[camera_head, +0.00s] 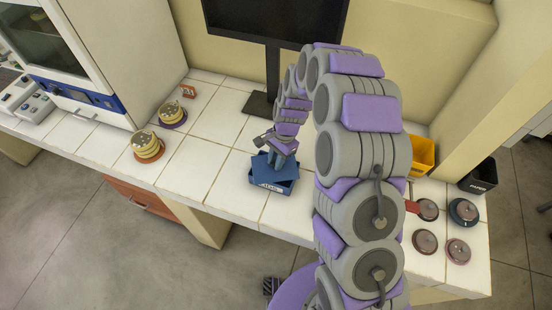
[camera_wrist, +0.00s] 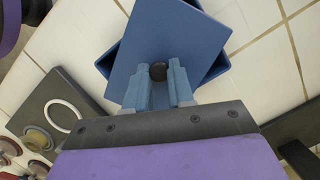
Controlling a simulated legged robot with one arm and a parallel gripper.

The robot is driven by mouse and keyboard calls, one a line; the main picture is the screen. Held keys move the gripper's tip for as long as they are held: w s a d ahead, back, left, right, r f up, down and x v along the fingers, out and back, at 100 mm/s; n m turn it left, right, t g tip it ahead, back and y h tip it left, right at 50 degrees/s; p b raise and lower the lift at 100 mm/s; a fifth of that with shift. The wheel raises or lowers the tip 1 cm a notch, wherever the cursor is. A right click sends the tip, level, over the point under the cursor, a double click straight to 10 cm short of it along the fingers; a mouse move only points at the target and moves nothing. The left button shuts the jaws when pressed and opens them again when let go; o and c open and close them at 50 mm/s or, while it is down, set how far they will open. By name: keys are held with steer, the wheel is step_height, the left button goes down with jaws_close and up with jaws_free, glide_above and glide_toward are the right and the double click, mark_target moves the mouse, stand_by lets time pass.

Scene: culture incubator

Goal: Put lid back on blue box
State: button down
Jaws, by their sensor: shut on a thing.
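The blue box (camera_head: 276,187) stands on the white tiled counter, with a pale label on its front. The flat blue lid (camera_wrist: 170,35) lies over the box opening, turned relative to it, so box corners (camera_wrist: 217,68) stick out on both sides in the wrist view. I cannot tell whether the lid touches the rim. My gripper (camera_wrist: 158,74) is shut on the lid's dark round knob (camera_wrist: 158,70), one blue finger on each side. In the head view my gripper (camera_head: 278,158) is above the box, and the knob is hidden there.
A monitor (camera_head: 275,60) stands behind the box. Two yellowish stacks (camera_head: 147,147) sit on saucers to the left, near an incubator (camera_head: 110,50). A yellow bin (camera_head: 421,155), a black box (camera_head: 479,178) and several round discs (camera_head: 424,242) are at right. Counter left of the box is clear.

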steer(key=c, duration=0.9)
jaws_free()
steer(key=shift+o, duration=0.4)
steer(key=o, duration=0.4)
steer(key=shift+r, duration=0.15)
steer(key=shift+r+p, duration=1.7)
steer(key=shift+r, duration=1.65)
steer(key=shift+c, duration=0.4)
jaws_close()
